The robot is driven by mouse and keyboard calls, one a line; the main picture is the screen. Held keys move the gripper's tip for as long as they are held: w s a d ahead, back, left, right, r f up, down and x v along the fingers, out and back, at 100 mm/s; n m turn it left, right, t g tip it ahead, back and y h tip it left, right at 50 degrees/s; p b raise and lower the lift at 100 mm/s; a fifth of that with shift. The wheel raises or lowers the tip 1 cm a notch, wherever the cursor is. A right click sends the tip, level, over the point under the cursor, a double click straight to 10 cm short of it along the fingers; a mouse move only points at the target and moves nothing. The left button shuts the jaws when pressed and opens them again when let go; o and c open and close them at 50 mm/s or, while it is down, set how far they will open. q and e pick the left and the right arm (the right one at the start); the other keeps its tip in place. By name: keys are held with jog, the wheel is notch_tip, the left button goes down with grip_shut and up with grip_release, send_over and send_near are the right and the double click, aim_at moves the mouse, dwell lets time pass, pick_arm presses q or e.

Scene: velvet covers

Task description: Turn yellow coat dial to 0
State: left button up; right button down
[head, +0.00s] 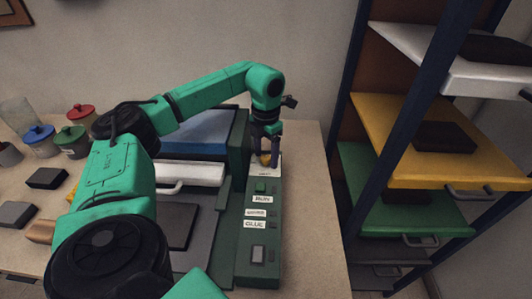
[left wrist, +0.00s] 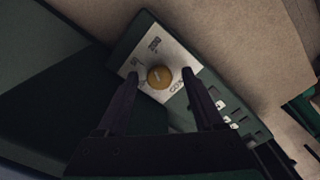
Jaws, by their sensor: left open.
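The yellow coat dial (left wrist: 160,77) is a round knob on a white labelled plate (left wrist: 182,60) at the far end of a green control panel. In the head view the dial (head: 265,160) is partly covered by my left gripper (head: 265,154). My left gripper is open, and in the left wrist view its two fingers (left wrist: 163,75) stand on either side of the dial with gaps to it. My right gripper is not in view.
The panel (head: 260,205) carries a green button (head: 260,188) and several labels. A press-like machine with a white drawer (head: 190,174) stands left of it. Lidded pots (head: 40,138) and dark blocks (head: 47,178) lie at left. A shelf with a yellow tray (head: 390,125) stands at right.

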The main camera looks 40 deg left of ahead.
pick_arm(q)
grip_shut()
